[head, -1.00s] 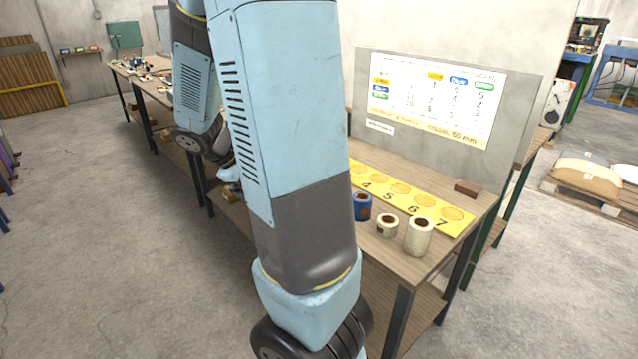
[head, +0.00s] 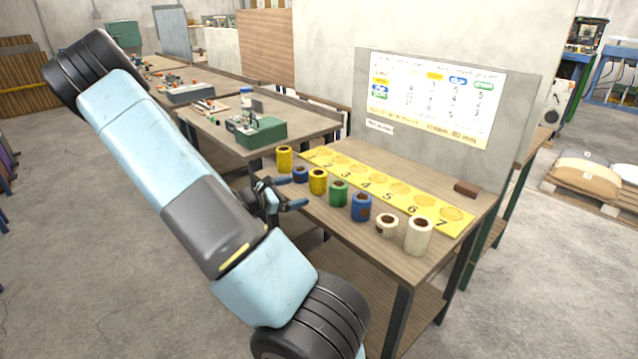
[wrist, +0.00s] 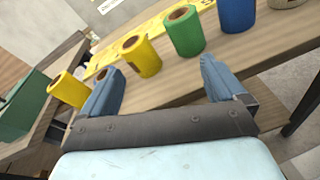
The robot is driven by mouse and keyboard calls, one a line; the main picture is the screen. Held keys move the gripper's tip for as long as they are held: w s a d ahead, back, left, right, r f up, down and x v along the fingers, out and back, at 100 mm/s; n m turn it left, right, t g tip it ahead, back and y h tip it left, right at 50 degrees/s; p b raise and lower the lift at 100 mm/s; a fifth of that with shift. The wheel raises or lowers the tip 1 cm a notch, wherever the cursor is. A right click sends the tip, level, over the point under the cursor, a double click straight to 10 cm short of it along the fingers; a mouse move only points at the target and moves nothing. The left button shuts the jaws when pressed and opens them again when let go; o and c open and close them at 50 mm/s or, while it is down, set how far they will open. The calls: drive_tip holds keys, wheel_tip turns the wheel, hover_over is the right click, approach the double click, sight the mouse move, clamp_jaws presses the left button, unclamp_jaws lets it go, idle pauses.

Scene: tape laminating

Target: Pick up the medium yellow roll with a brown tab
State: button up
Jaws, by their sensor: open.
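The medium yellow roll (head: 318,182) stands upright on the wooden table, between a short blue roll (head: 300,174) and a green roll (head: 338,194). A taller yellow roll (head: 284,158) stands at the row's far end and also shows in the wrist view (wrist: 66,90). My gripper (head: 286,195) is open and empty at the table's near edge, apart from the rolls.
A larger blue roll (head: 361,206), a short white roll (head: 387,226) and a tall white roll (head: 419,237) continue the row to the right. A yellow numbered strip (head: 400,187) lies behind the rolls. A brown block (head: 467,189) and an upright panel (head: 520,105) stand at the back.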

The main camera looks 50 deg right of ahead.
sight(313, 184)
drive_tip(key=d+f+n+t, duration=0.1)
drive_tip(key=d+n, duration=0.1)
drive_tip(key=d, duration=0.2)
drive_tip(key=w+d+f+n+t+h, duration=0.1)
drive_tip(key=d, duration=0.2)
drive_tip(key=w+d+f+n+t+h, duration=0.1)
drive_tip(key=d+f+n, duration=0.1)
drive_tip(key=d, duration=0.2)
drive_tip(key=shift+w+d+n, duration=0.25)
drive_tip(key=shift+d+n, duration=0.05)
drive_tip(key=shift+w+d+r, duration=0.15)
drive_tip(key=shift+d, duration=1.35)
drive_tip(key=shift+w+d+r, duration=0.1)
drive_tip(key=shift+d+r, duration=0.05)
drive_tip(key=shift+d, duration=1.3)
drive_tip(key=shift+c, duration=0.3)
drive_tip(key=c, duration=1)
